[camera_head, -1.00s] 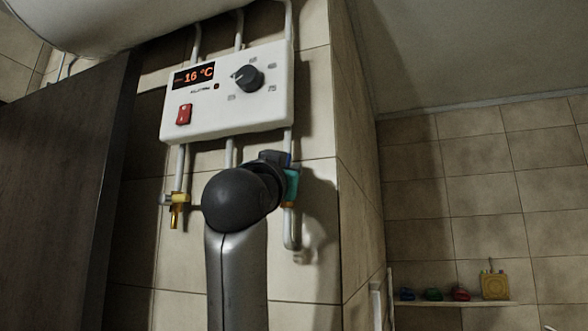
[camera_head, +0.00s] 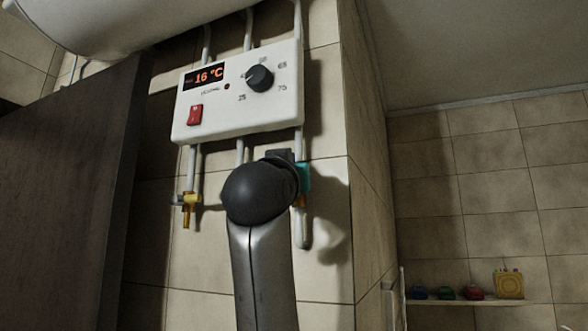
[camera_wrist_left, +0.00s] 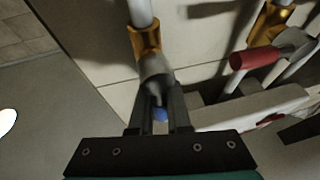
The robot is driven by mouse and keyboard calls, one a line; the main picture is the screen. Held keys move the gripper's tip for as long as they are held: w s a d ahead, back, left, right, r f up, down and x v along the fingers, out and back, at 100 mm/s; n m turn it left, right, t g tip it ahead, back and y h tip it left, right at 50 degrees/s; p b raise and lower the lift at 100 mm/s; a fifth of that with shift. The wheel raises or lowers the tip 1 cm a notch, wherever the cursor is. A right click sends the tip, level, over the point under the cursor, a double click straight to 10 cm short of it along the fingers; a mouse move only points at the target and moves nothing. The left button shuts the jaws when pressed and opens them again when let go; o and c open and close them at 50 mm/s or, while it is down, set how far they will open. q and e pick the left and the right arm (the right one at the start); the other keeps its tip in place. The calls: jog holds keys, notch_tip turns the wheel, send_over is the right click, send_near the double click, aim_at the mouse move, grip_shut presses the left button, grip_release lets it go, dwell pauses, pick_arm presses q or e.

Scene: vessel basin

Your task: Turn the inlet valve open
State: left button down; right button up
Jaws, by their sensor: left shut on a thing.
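In the left wrist view a brass valve (camera_wrist_left: 146,40) sits on a white pipe, with a grey lever (camera_wrist_left: 155,70) that has a blue end (camera_wrist_left: 160,114). My left gripper (camera_wrist_left: 159,103) has its two dark fingers shut on this lever, one on each side. In the head view the valve shows only as a bit of brass (camera_head: 299,201) below the control box; my forearm hides most of it and the fingers. A second brass valve (camera_head: 189,203) is on the left pipe. The wrist view shows a red-handled valve (camera_wrist_left: 255,58) to the right. My right gripper is not in view.
A white control box (camera_head: 240,110) reading 16 °C, with a dial and red switch, hangs just above my gripper. The boiler (camera_head: 125,22) is above it. A dark panel (camera_head: 70,190) stands at the left. A shelf (camera_head: 465,302) with small coloured items is at the lower right.

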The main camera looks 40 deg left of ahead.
pick_arm(q)
jog(key=c, duration=0.9)
grip_release()
jog(key=b+v, duration=0.4)
jog(key=v, duration=1.1)
jog(key=shift+s+d+f, duration=0.1)
